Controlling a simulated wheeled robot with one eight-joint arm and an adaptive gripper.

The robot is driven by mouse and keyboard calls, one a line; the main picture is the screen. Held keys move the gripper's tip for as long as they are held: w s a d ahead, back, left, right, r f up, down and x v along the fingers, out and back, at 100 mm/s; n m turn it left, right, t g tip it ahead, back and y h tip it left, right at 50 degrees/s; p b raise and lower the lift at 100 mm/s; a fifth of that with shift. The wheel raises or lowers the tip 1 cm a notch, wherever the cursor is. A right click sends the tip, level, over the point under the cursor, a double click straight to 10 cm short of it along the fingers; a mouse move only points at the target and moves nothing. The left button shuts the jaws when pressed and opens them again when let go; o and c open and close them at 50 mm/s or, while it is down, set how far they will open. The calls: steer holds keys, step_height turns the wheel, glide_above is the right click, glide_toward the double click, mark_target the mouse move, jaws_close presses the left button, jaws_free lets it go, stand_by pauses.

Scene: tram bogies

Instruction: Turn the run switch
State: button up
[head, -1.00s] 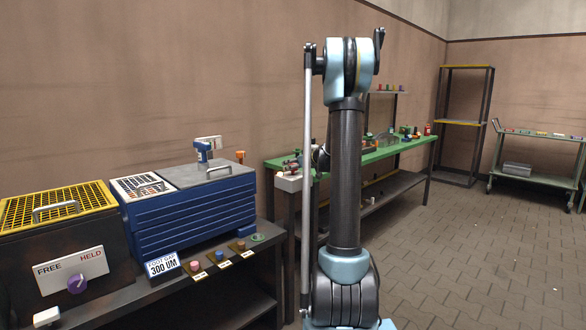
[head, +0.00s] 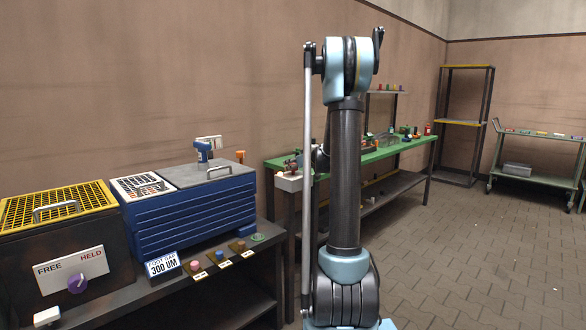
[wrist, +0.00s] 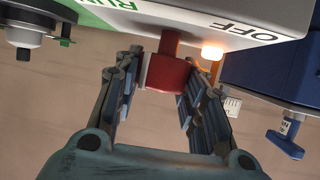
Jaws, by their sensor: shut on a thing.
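The run switch is a red knob (wrist: 168,76) on the pale face of a box, beside the words RUN and OFF, which appear upside down in the wrist view. My gripper (wrist: 163,72) has one finger on each side of the red knob and is shut on it. The box face (wrist: 185,22) fills the top of the wrist view. A small lamp (wrist: 212,52) glows orange-white to the right of the knob. In the head view my arm hides the gripper and the red knob.
In the wrist view a blue box (wrist: 275,65) with a blue-handled part (wrist: 288,140) is at right, and a round dark fitting (wrist: 22,35) at upper left. In the head view a FREE/HELD panel (head: 105,262) has a purple knob (head: 77,284). Floor (head: 470,260) at right is clear.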

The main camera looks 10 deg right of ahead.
steer(key=shift+m+t+h, duration=0.8)
steer(key=shift+m+h, duration=0.9)
steer(key=shift+h, duration=0.1)
steer(key=shift+m+h, duration=2.2)
steer(key=shift+h, duration=0.4)
steer(key=shift+m+h, duration=0.4)
steer(key=m+g+h, duration=0.2)
steer(key=m+h, duration=0.2)
steer(key=shift+w+a, duration=0.1)
steer(key=shift+a, duration=0.05)
steer(key=shift+m+g+h, duration=1.1)
steer(key=shift+m+h, duration=0.1)
steer(key=shift+m, duration=0.1)
steer(key=shift+g, duration=0.3)
steer(key=o, duration=1.1)
